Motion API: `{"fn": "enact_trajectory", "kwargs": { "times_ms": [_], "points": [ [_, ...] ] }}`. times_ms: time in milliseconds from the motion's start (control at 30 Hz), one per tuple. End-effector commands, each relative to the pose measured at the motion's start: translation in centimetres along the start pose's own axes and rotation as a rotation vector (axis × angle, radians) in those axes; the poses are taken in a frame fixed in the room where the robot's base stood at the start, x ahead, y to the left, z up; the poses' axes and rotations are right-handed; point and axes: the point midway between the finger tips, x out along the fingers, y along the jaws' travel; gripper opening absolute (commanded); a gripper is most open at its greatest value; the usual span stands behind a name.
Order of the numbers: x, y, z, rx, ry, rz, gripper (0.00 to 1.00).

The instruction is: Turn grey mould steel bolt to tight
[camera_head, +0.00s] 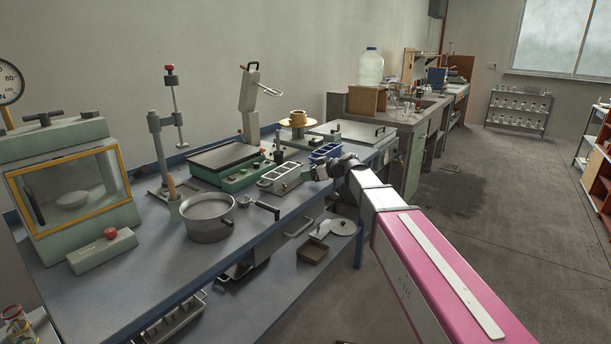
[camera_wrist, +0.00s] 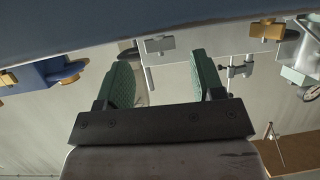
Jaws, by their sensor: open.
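The grey mould (camera_head: 274,184) sits on the bench near its front edge, left of my gripper (camera_head: 313,173) in the head view. In the wrist view a grey steel bolt head (camera_wrist: 158,44) shows ahead of my gripper (camera_wrist: 160,62), in line with the gap between the fingers. The two green-padded fingers are apart and nothing is held between them. A brass-coloured bolt (camera_wrist: 268,30) shows further right. How far the steel bolt is turned in cannot be told. In the head view the bolt is too small to make out.
A blue mould (camera_head: 325,152) stands just behind my gripper; it also shows at the left of the wrist view (camera_wrist: 58,72). A metal pot (camera_head: 208,222) and a green-based device (camera_head: 228,180) stand to the left. The bench front edge (camera_head: 262,232) runs close by.

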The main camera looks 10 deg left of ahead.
Motion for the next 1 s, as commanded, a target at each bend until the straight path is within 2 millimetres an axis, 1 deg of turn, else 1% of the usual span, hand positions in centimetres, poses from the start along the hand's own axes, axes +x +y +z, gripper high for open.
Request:
{"fn": "enact_trajectory", "kwargs": {
  "times_ms": [33,200,333,567,667,700,733,867,1000],
  "points": [
    [0.9,0.1,0.0,0.000,-0.001,-0.002,0.62],
    [2.3,0.1,0.0,0.000,0.000,0.000,0.62],
    [2.6,0.0,0.0,0.000,0.000,0.000,0.62],
    [2.6,0.0,0.0,0.000,0.000,0.000,0.62],
    [2.6,0.0,0.0,0.000,0.000,0.000,0.32],
    [2.6,0.0,0.0,0.000,0.000,0.000,0.19],
    [2.6,0.0,0.0,0.000,0.000,0.000,0.12],
    [2.6,-0.1,0.0,0.001,-0.001,0.003,0.12],
    [2.6,-0.4,0.1,0.022,-0.003,0.053,0.12]
  ]
}}
